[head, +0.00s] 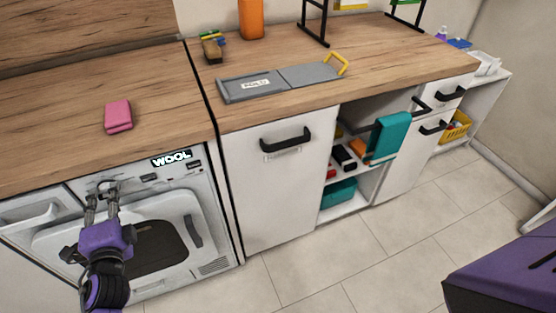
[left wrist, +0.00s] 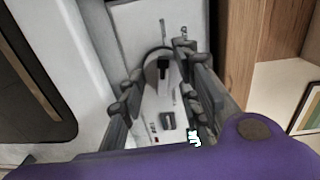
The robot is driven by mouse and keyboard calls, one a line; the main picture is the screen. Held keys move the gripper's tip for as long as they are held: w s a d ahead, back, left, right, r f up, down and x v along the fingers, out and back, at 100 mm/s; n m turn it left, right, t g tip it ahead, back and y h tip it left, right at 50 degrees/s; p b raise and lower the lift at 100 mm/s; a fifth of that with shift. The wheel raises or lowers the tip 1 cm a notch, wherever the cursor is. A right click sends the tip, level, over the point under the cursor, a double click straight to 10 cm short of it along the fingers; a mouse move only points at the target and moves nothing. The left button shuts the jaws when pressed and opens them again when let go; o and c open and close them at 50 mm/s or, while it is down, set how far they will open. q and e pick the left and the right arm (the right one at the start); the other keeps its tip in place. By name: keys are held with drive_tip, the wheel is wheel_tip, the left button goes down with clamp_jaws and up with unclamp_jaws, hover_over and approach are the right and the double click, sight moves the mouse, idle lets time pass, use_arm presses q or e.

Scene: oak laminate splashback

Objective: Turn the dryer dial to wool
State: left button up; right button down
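The white dryer (head: 205,235) stands under the counter at the left in the head view. Its display (head: 171,158) reads "WOOL". My left gripper (head: 102,188) is in front of the left part of the control panel, where its fingers partly cover the dial. In the left wrist view the round dial (left wrist: 163,70) with its dark pointer shows between the fingers of my left gripper (left wrist: 160,58). The fingers are apart, with visible gaps beside the dark pointer; I cannot tell whether they touch the dial's rim. My right gripper is out of view.
The closed dryer door (head: 193,229) lies below the panel. A pink sponge-like block (head: 118,116) lies on the wooden counter (head: 55,130) above. A white cabinet (head: 285,190) stands right of the dryer. The tiled floor (head: 300,275) in front is clear.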

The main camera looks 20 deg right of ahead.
use_arm(q)
drive_tip(key=o, duration=0.3)
drive_tip(key=shift+a+f, duration=0.2)
drive_tip(key=shift+f, duration=0.1)
drive_tip(key=shift+o, duration=0.2)
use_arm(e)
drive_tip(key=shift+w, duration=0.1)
use_arm(q)
drive_tip(key=shift+r, duration=0.1)
drive_tip(key=s, duration=1.2)
drive_tip(key=shift+a+r, duration=0.15)
drive_tip(key=shift+r, duration=0.25)
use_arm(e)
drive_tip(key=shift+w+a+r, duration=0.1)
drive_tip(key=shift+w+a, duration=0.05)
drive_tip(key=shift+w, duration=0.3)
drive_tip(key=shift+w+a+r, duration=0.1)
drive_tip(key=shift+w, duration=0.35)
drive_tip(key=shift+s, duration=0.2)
